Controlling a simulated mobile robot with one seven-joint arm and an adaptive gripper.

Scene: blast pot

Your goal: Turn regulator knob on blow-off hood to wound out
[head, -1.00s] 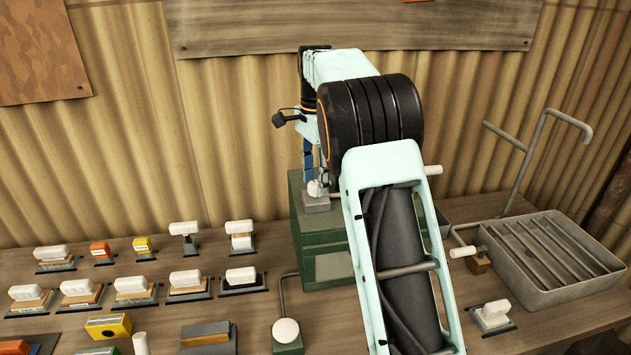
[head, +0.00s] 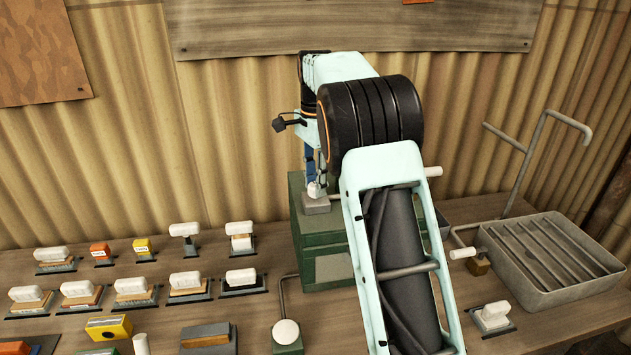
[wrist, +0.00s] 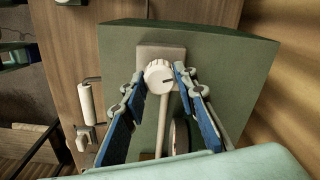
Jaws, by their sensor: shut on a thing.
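The regulator knob is a white ribbed dial on a grey block on top of the green blow-off hood (head: 318,245).
A grey slatted tray (head: 555,262) and a bent pipe (head: 535,150) stand at the right. Several labelled blocks and white-handled pieces lie at the left of the wooden bench. A white round knob (head: 286,332) on a thin pipe is in front of the hood. The corrugated wall is close behind.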

